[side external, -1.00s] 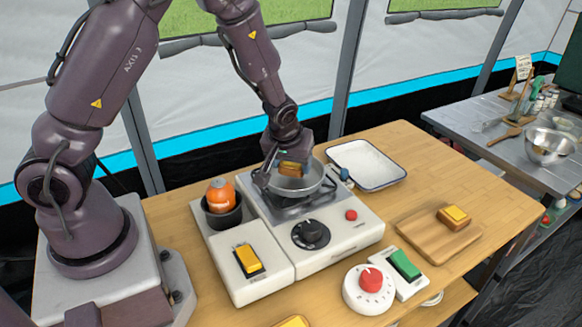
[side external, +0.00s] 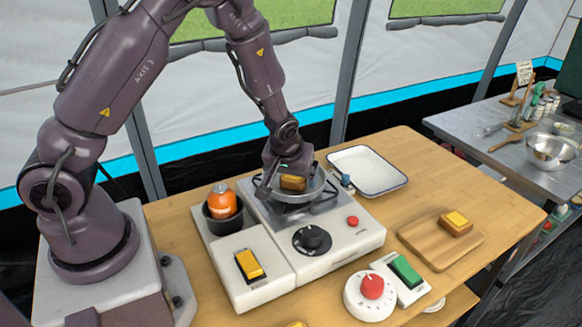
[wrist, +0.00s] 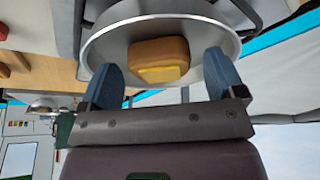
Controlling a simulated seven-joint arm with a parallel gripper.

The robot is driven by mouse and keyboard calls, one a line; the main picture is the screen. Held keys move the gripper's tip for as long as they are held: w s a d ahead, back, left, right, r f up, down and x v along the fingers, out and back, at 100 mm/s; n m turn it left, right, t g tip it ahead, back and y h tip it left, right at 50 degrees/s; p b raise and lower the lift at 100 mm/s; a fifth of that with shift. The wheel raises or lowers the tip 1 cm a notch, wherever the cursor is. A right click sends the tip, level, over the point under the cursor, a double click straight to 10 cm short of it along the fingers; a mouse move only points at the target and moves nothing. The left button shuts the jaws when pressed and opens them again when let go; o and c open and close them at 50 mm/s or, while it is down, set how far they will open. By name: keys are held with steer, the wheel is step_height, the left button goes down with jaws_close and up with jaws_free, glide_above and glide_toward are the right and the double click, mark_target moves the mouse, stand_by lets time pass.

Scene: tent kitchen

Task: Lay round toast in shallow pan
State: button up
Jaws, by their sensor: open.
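A brown piece of toast (side external: 293,184) with a yellow pat on top is in the shallow metal pan (side external: 311,196) on the stove. In the wrist view the toast (wrist: 158,51) appears as a rounded block inside the pan (wrist: 98,44), near its rim. My gripper (side external: 287,187) is open, low over the pan. In the wrist view its two blue-grey fingers (wrist: 162,64) stand on either side of the toast, with visible gaps. The underside of the toast is hidden.
A second topped toast (side external: 456,222) sits on a wooden board (side external: 425,240) at the right. A white tray (side external: 368,172) stands behind the stove (side external: 345,235). An orange object (side external: 222,200) sits in a dark cup at left. A dial (side external: 371,290) and green switch (side external: 405,270) are in front.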

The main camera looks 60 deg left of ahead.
steer(key=s+d+r+m+t+h, duration=0.1)
steer(key=s+d+r+m, duration=0.3)
steer(key=s+r, duration=0.5)
steer(key=s+d+r+m+t+h, duration=0.1)
steer(key=s+d+r+m, duration=0.3)
steer(key=s+r, duration=0.6)
step_height(320, 180, up, 7)
steer(key=shift+s+d+f+m+h, duration=0.15)
steer(key=shift+d+m+h, duration=0.3)
steer(key=shift+d, duration=0.25)
stand_by(1.0)
